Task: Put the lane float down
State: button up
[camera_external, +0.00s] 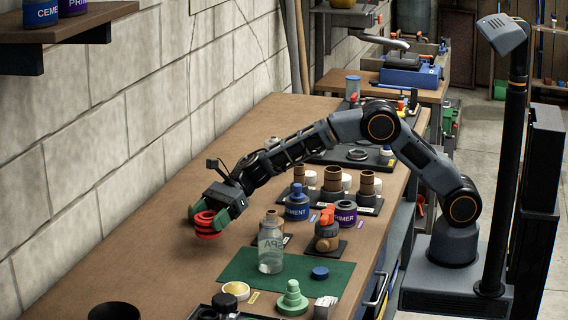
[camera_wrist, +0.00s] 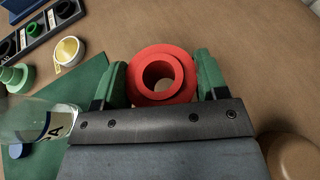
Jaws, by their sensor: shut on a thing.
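The lane float is a red ringed piece with a round hole through it. In the external view the lane float (camera_external: 208,226) is at the end of my arm, over the left part of the brown bench. My gripper (camera_external: 203,219) has green fingers, and they are shut on it. In the wrist view the lane float (camera_wrist: 161,76) sits between the two green fingers of my gripper (camera_wrist: 160,85), its hole facing the camera.
The bench top (camera_external: 165,225) is bare around the float. To the right are a green mat (camera_external: 318,278), a clear bottle (camera_external: 270,250) and a blue cap (camera_external: 320,272). A dark cup (camera_external: 114,312) is at the front edge. A block wall bounds the left.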

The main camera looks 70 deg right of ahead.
jog(key=shift+w+a+f, duration=0.2)
jog(key=shift+w+f, duration=0.15)
jog(key=shift+f, duration=1.7)
jog(key=shift+w+f, duration=0.1)
jog(key=shift+f, duration=0.05)
jog(key=o, duration=1)
jog(key=shift+r, duration=0.3)
jog(key=b+v, duration=0.1)
jog(key=v, duration=1.1)
jog(key=shift+f, duration=0.2)
